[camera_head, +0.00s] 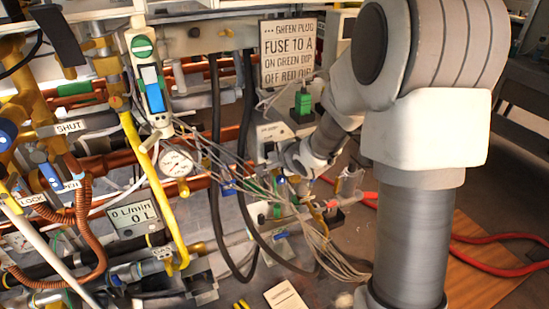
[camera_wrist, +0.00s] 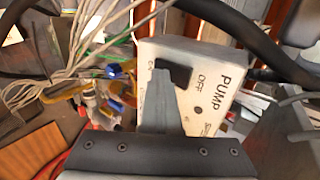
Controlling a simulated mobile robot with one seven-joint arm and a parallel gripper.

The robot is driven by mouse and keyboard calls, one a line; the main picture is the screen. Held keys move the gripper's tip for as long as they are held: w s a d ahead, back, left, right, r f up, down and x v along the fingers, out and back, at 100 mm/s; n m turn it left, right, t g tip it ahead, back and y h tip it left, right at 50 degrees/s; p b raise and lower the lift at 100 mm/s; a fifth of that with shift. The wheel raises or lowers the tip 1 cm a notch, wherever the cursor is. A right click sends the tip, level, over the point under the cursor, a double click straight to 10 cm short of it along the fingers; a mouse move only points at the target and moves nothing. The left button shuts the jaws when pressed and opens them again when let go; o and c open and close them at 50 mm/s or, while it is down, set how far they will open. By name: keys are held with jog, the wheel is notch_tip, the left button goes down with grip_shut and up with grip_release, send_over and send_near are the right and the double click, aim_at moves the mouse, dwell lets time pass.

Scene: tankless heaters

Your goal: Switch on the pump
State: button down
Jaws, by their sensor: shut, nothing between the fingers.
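The pump switch box (camera_wrist: 205,62) is white and marked PUMP, with OFF printed beside a black rocker switch (camera_wrist: 178,72). A second, smaller mark on the other side of the rocker is hard to read. My gripper (camera_wrist: 161,75) is shut and empty. Its fingertips overlap the near edge of the rocker in the wrist view; I cannot tell whether they touch it. The fingers hide part of the rocker and the box face. In the head view my wrist is beside a white box (camera_head: 268,134), with the fingertips hard to make out. The rocker's position is unclear.
A bundle of thin wires (camera_wrist: 95,30) hangs beside the box, and a thick black hose (camera_wrist: 260,40) passes behind it. A green plug (camera_head: 303,103) stands above my wrist under a printed sign (camera_head: 288,48). Pipes and a gauge (camera_head: 176,163) crowd the left.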

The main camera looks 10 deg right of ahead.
jog(key=shift+r+p, duration=0.1)
jog(key=shift+p, duration=0.25)
jog(key=shift+w+r+p, duration=0.1)
jog(key=shift+r+p, duration=0.7)
jog(key=shift+p, duration=0.15)
jog(key=shift+f, duration=0.1)
